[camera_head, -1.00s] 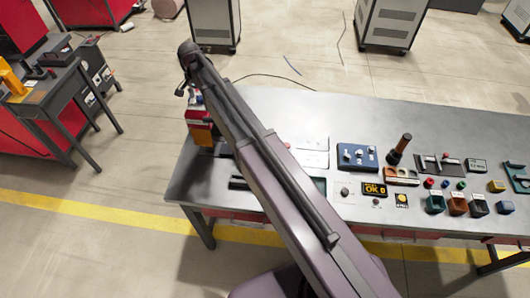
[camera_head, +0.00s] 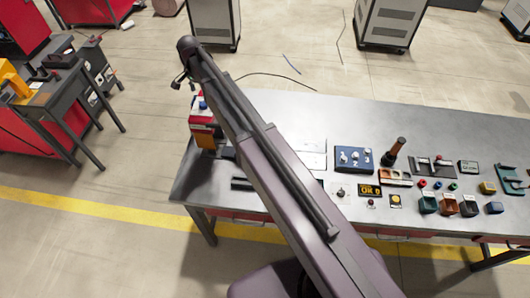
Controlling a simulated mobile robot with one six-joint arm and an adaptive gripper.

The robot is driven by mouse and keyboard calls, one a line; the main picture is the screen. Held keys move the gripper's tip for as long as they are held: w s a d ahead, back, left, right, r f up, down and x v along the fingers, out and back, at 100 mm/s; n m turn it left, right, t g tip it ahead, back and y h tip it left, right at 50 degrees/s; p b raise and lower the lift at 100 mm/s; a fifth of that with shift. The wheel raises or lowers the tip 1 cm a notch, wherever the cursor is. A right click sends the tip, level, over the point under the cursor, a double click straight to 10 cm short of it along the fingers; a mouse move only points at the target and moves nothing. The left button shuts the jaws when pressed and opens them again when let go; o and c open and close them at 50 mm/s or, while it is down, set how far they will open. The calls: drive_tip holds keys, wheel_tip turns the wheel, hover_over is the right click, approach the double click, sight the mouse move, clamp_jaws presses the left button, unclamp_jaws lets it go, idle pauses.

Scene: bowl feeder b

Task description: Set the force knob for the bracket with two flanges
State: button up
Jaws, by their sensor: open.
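A blue panel (camera_head: 354,159) with several pale knobs and white marks lies on the grey bench; I cannot read which knob is for force. A small round knob (camera_head: 341,192) on a pale plate is in front of it, beside a dark display (camera_head: 370,190) that seems to read "OK 0". I cannot make out a bracket with two flanges; my arm hides part of the bench. My gripper (camera_head: 184,84) is at the far end of my arm, at the upper left, beyond the bench's left end. It looks open and empty, far from the panel.
A red, white and orange device (camera_head: 205,128) stands at the bench's left end, near my arm. An orange-brown handled tool (camera_head: 397,147) stands upright right of the panel. Several small coloured bins (camera_head: 448,205) line the front right. Bare bench (camera_head: 440,130) lies behind.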

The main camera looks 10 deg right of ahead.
sight(203, 103)
drive_tip(key=shift+r+p, duration=3.55)
drive_tip(key=shift+r, duration=0.35)
drive_tip(key=s+d+f+n+b, duration=0.3)
drive_tip(key=s+d+f+b, duration=0.7)
drive_tip(key=f+b, duration=0.3)
drive_tip(key=s+d+f+n+b, duration=0.4)
drive_tip(key=s+d+f+b, duration=0.6)
drive_tip(key=f+b, duration=0.4)
drive_tip(key=shift+s+f, duration=0.25)
drive_tip(key=shift+s, duration=0.2)
drive_tip(key=shift+s+d+n, duration=0.1)
drive_tip(key=shift+n, duration=0.2)
drive_tip(key=shift+n, duration=0.7)
drive_tip(key=s+d, duration=0.2)
drive_tip(key=s, duration=0.2)
drive_tip(key=shift+s+d, duration=0.35)
drive_tip(key=shift+d, duration=0.05)
